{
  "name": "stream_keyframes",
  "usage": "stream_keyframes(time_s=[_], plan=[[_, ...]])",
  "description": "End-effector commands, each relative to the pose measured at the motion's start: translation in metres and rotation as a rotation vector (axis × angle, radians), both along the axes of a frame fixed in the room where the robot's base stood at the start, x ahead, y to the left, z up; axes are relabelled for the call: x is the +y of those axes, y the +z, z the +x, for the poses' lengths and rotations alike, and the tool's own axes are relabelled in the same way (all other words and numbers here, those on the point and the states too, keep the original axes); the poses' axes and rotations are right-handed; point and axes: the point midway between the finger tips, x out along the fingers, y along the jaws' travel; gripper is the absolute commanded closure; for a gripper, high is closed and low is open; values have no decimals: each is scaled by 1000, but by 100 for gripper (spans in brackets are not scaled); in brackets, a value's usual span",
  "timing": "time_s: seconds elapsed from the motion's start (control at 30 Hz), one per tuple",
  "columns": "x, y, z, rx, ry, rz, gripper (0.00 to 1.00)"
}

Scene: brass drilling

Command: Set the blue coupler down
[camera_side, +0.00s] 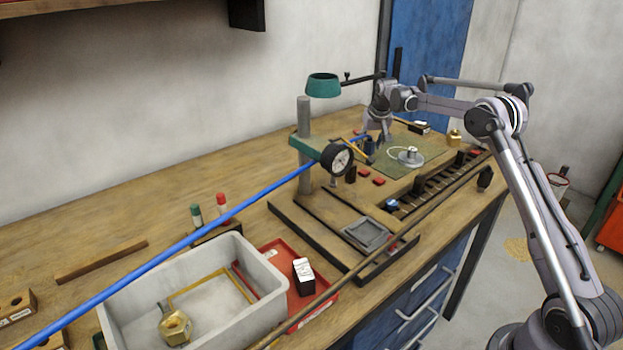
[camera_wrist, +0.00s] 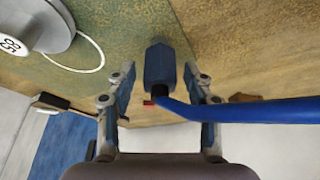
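The blue coupler (camera_wrist: 160,66) is a faceted blue piece on the end of a blue hose (camera_wrist: 265,109). In the wrist view it sits between my gripper's fingertips (camera_wrist: 160,72), with a visible gap on both sides, so the gripper is open around it. The coupler lies over the edge of the green mat (camera_wrist: 100,50); I cannot tell whether it touches the surface. In the side view my gripper (camera_side: 375,141) is low behind the drill stand, and the small coupler (camera_side: 369,147) is partly hidden there.
The hose (camera_side: 230,214) crosses the bench to the lower left. A round grey weight (camera_side: 410,157) with a white cord rests on the mat. A grey bin (camera_side: 262,312) stands at the front left.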

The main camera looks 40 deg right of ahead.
Motion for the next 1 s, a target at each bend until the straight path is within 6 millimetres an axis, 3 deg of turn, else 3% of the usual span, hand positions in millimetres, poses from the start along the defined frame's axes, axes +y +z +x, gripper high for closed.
stream_keyframes(time_s=[0.37, 0.8, 1.0], plan=[[2, 12, -3, 0, 0, 0, 48], [18, 87, -31, 0, 0, 0, 48], [22, 108, -38, 0, 0, 0, 48]])
